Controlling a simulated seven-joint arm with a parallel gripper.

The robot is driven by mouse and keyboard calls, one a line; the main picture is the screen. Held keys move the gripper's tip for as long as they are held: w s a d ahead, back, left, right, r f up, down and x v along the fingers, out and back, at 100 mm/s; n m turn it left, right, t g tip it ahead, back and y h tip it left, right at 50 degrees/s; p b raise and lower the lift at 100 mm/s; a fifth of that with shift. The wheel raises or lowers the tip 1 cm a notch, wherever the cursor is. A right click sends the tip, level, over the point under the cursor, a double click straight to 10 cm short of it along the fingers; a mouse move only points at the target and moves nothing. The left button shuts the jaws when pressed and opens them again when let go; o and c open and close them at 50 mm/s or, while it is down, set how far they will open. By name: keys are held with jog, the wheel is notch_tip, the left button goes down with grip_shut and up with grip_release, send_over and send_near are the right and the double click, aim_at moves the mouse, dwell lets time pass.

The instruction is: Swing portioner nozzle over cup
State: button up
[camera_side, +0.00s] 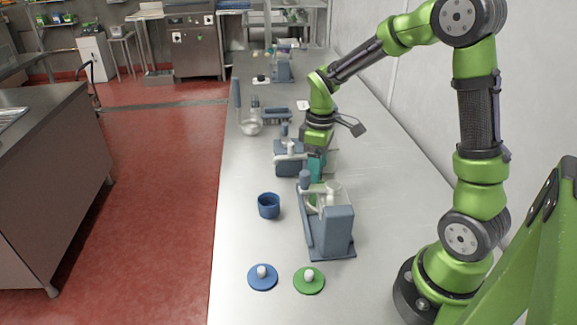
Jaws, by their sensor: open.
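A blue cup (268,206) stands upright on the steel table, left of a grey-blue machine (339,232) with a clear vessel and a dark knob (305,179). A second grey-blue unit (287,163) with a pale cylindrical part on it stands just behind. I cannot tell for sure which part is the portioner nozzle; nothing shows directly above the cup's mouth. My gripper (316,174) points down with teal fingers, beside the second unit and behind the machine's vessel. It is open; the small view hides whether it touches either one.
A blue lid (262,277) and a green lid (309,281), each with a white knob, lie at the table's front. A glass bowl (250,128) and more devices stand farther back. The table is bare around the cup; its left edge drops to the red floor.

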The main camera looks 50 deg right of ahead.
jog(key=w+m, duration=0.1)
jog(key=m, duration=0.1)
jog(key=w+r+m, duration=0.1)
jog(key=m, duration=0.2)
jog(key=w+d+m, duration=0.1)
jog(key=m, duration=0.2)
jog(key=shift+r, duration=0.35)
jog(key=c, duration=0.3)
notch_tip(320, 180, up, 6)
jog(key=m, duration=2.9)
send_over(291, 143)
jog(key=shift+r, duration=0.2)
jog(key=shift+f, duration=4.15)
jog(key=c, duration=0.6)
